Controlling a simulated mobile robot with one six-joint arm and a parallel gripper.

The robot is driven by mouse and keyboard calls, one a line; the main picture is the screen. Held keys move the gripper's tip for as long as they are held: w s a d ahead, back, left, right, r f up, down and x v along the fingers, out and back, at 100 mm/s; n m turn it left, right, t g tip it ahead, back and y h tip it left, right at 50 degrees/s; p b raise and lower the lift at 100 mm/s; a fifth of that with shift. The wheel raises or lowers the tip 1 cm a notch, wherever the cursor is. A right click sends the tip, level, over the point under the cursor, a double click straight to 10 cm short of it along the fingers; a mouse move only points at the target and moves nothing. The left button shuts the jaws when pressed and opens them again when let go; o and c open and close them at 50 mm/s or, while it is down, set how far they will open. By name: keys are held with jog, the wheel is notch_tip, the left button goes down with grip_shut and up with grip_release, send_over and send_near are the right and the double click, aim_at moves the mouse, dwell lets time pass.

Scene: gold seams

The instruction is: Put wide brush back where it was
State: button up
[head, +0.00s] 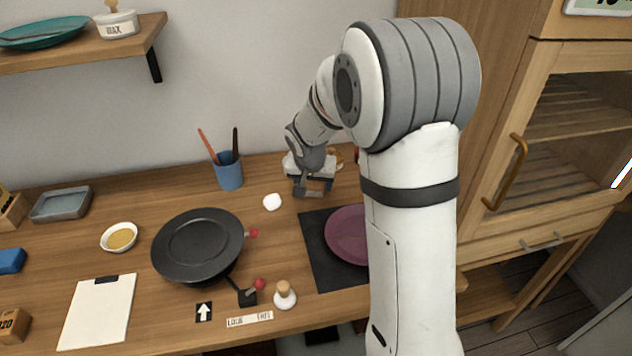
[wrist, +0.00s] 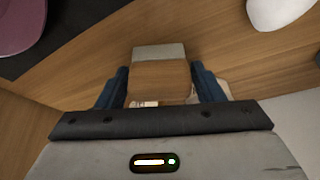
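My gripper (head: 313,186) is low over the back of the worktop, right of the blue cup. In the wrist view its two blue fingers (wrist: 161,82) press on both sides of a wide piece with a wooden body and a pale grey edge (wrist: 159,52). This looks like the wide brush (wrist: 160,78). In the head view its grey end (head: 307,193) shows below the fingers; the rest is hidden by my gripper. I cannot tell whether it touches the wood. The blue cup (head: 229,172) holds a red-handled and a dark-handled tool.
A white lump (head: 272,202) lies left of my gripper. A purple plate (head: 346,234) on a dark mat (head: 322,272) is in front, partly behind my arm. A black plate (head: 196,246) stands on the left. Small things behind my gripper (head: 342,156) are mostly hidden. A cabinet (head: 497,120) is right.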

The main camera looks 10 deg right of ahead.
jog(key=shift+o, duration=1)
jog(key=shift+r, duration=0.15)
jog(key=shift+r, duration=0.3)
jog(key=v, duration=1.1)
jog(key=s+d+f+n+g+y, duration=0.1)
jog(key=s+n, duration=0.3)
jog(key=s, duration=2)
jog(key=shift+d+g+y+p, duration=0.3)
jog(key=shift+d+g+y, duration=0.1)
jog(key=shift+d, duration=0.1)
jog(key=shift+s, duration=0.1)
